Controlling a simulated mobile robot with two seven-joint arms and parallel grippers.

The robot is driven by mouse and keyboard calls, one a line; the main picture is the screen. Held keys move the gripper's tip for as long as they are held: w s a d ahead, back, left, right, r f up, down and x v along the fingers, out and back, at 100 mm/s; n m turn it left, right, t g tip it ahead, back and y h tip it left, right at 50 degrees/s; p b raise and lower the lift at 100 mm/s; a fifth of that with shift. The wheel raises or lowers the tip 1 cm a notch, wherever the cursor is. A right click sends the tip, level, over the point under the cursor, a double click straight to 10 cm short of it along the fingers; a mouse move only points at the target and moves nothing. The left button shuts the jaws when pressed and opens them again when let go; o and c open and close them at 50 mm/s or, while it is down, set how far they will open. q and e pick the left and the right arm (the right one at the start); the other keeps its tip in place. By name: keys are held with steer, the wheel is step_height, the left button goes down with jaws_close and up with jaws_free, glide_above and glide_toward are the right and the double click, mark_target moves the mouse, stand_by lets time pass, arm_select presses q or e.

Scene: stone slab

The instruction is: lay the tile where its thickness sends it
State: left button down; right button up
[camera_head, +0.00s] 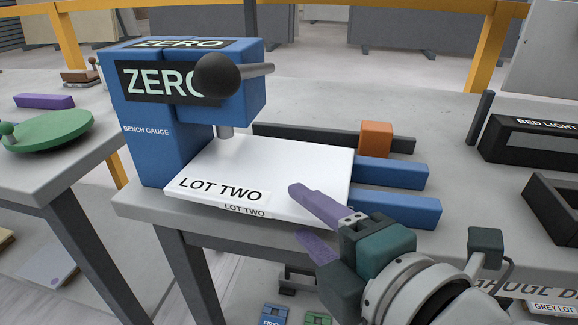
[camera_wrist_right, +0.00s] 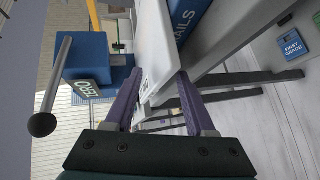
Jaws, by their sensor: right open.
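A white tile (camera_head: 285,165) marked LOT TWO lies flat on the blue bench gauge (camera_head: 150,130), under its spindle (camera_head: 226,131). The gauge display (camera_head: 150,82) reads ZERO, partly covered by the black ball of its lever (camera_head: 217,75). My right gripper (camera_head: 297,212) is open at the tile's front right corner, one purple finger above the edge and one lower in front. In the wrist view the tile's edge (camera_wrist_right: 155,40) runs in between the fingertips (camera_wrist_right: 160,75); I cannot tell whether they touch it. The display also shows there (camera_wrist_right: 83,88). My left gripper is out of view.
Blue rails (camera_head: 395,205) stick out right of the tile, with an orange block (camera_head: 376,137) behind. A black BED LIGHT box (camera_head: 530,140) and a black tray (camera_head: 552,210) stand at right. A green round thing (camera_head: 50,131) is on the left table. A FIRST GRADE tag (camera_wrist_right: 292,45) sits low.

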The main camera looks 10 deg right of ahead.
jaws_close()
stand_by(0.4)
stand_by(0.9)
stand_by(0.5)
